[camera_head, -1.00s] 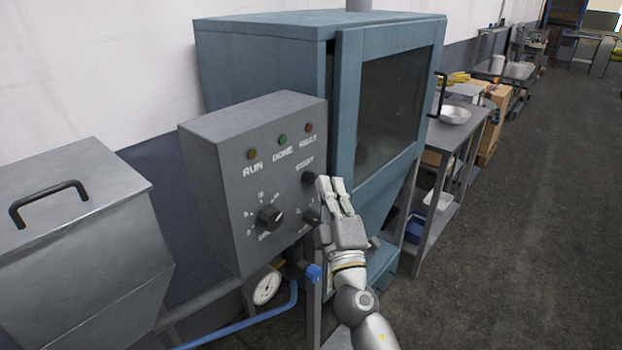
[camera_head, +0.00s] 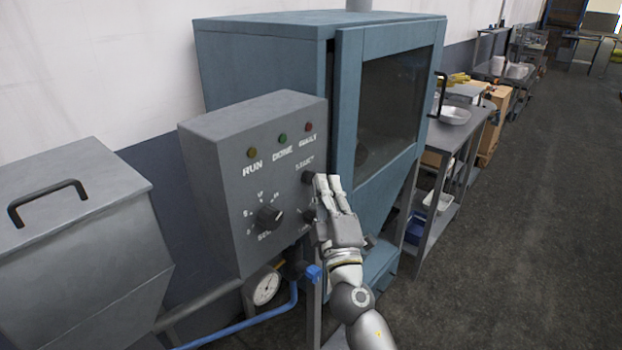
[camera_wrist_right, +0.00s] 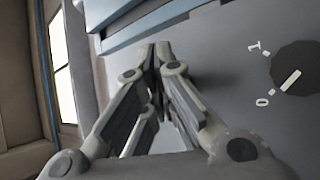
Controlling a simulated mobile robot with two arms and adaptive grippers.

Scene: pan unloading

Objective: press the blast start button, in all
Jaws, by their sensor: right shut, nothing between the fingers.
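A grey control box (camera_head: 225,170) carries RUN, DONE and a third lamp along its top, all looking dim. The dark start button (camera_head: 308,178) is on its front at the right, under a START-like label. My right gripper (camera_head: 326,179) is shut and empty, its fingertips at the button's right edge; whether they touch it I cannot tell. In the right wrist view the shut fingertips (camera_wrist_right: 160,46) are close to the grey panel and the button is hidden. My left gripper is not in view.
A dial knob (camera_head: 269,216) is on the box's lower front; a dark 0/1 switch (camera_wrist_right: 296,68) shows in the wrist view. The blue blast cabinet (camera_head: 265,55) stands behind, a metal hopper (camera_head: 75,230) at left. Floor at right is clear.

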